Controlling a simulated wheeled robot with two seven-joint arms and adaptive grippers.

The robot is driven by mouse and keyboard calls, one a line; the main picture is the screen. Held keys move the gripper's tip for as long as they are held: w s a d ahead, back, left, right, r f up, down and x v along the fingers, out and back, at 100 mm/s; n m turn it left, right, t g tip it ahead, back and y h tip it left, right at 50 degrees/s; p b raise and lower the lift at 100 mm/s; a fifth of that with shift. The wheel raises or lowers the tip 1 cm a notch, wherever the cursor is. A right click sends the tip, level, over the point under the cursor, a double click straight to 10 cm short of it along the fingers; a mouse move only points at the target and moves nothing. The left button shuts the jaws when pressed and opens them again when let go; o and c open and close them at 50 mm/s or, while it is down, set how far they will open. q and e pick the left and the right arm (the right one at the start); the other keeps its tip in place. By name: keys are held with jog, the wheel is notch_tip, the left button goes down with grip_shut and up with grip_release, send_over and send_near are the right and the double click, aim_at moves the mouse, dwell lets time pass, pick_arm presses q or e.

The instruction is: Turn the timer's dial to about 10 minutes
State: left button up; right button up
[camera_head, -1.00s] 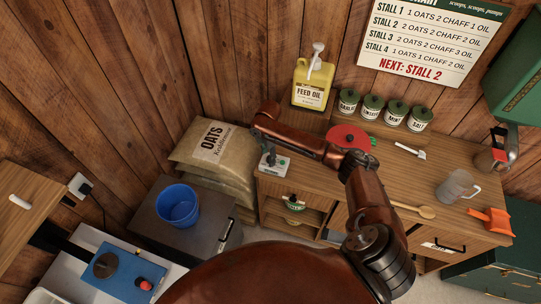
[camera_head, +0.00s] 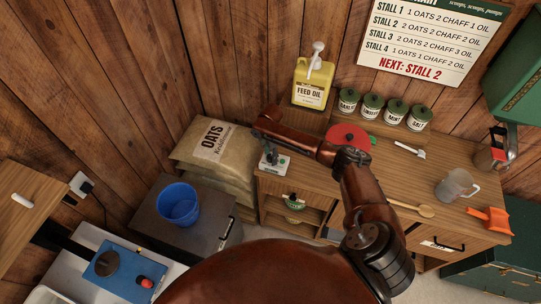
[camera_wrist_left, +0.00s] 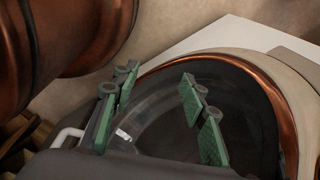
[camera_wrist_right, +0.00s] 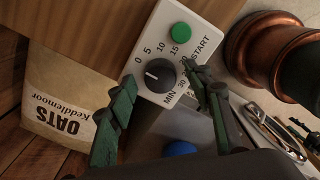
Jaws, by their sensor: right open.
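The timer is a white panel (camera_wrist_right: 185,45) on the wooden cabinet, with a black dial (camera_wrist_right: 160,76), a green START button (camera_wrist_right: 181,32) and printed minute numbers. The dial's white mark points to the left, roughly toward the 0 and 5 side. My right gripper (camera_wrist_right: 162,79) is open, with one finger on each side of the dial; I cannot tell whether they touch it. In the head view, the timer (camera_head: 281,163) is partly hidden by my right gripper (camera_head: 270,158). My left gripper (camera_wrist_left: 158,75) is open and empty in its wrist view, and is not visible in the head view.
A yellow feed oil jug (camera_head: 311,88) stands behind. Oats sacks (camera_head: 212,150) lie left of the cabinet. A blue bucket (camera_head: 178,204) stands nearer.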

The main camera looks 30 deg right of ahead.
jog(key=shift+c, duration=0.4)
jog(key=c, duration=1.1)
jog(key=shift+o, duration=0.2)
jog(key=shift+s+r+m+p, duration=0.1)
jog(key=shift+r+m+p, duration=0.05)
jog(key=shift+m+p, duration=0.95)
jog(key=m+p, duration=0.5)
jog(key=m, duration=0.1)
jog(key=shift+m+p, duration=0.35)
jog(key=shift+m, duration=0.05)
jog(key=shift+m+p, duration=0.85)
jog(key=shift+m, duration=0.55)
jog(key=shift+f, duration=0.2)
